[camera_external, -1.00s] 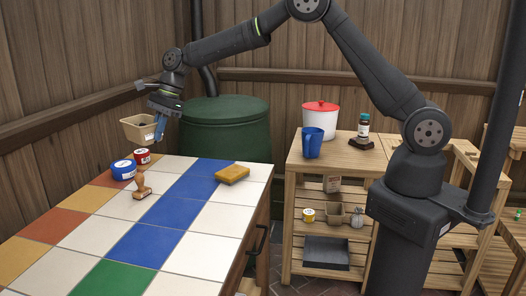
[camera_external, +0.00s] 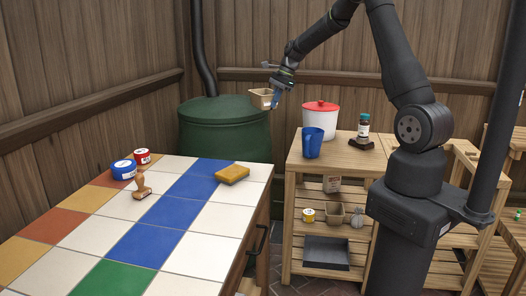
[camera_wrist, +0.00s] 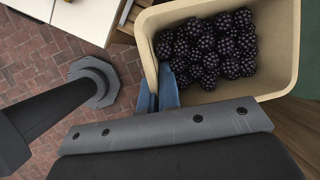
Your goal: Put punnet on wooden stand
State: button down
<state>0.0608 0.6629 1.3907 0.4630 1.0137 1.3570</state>
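The tan punnet (camera_external: 262,98) is in the air in front of the green barrel's right side. In the wrist view the punnet (camera_wrist: 279,90) is full of blackberries. My gripper (camera_external: 275,99) is shut on the punnet's side wall. Its blue fingers (camera_wrist: 156,88) straddle that wall in the wrist view. The slatted wooden stand (camera_external: 335,166) is to the right and lower, with shelves below its top. The punnet is apart from it. A small dark wooden block under a bottle is on its top.
A tiled table (camera_external: 215,215) is at left; the green barrel (camera_external: 225,135) stands behind.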

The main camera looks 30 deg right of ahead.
jog(key=s+d+m+t, duration=0.1)
jog(key=s+d, duration=0.6)
jog(key=d, duration=0.3)
jog(key=s+d+m, duration=0.2)
jog(key=s+d, duration=0.4)
jog(key=d, duration=0.4)
jog(key=s+d+m+t, duration=0.1)
jog(key=s+d, duration=0.6)
jog(key=d, duration=0.3)
jog(key=s+d+m+h, duration=0.1)
jog(key=s+d+m, duration=0.15)
jog(key=s, duration=0.65)
jog(key=s+d+m+h, duration=0.1)
jog(key=s+d, duration=0.3)
jog(key=s, duration=0.4)
send_over(368, 166)
jog(key=s+d, duration=0.1)
jog(key=s, duration=0.1)
jog(key=f, duration=1.8)
jog(key=shift+w+f, duration=0.25)
jog(key=shift+f, duration=2.05)
jog(key=shift+f, duration=0.1)
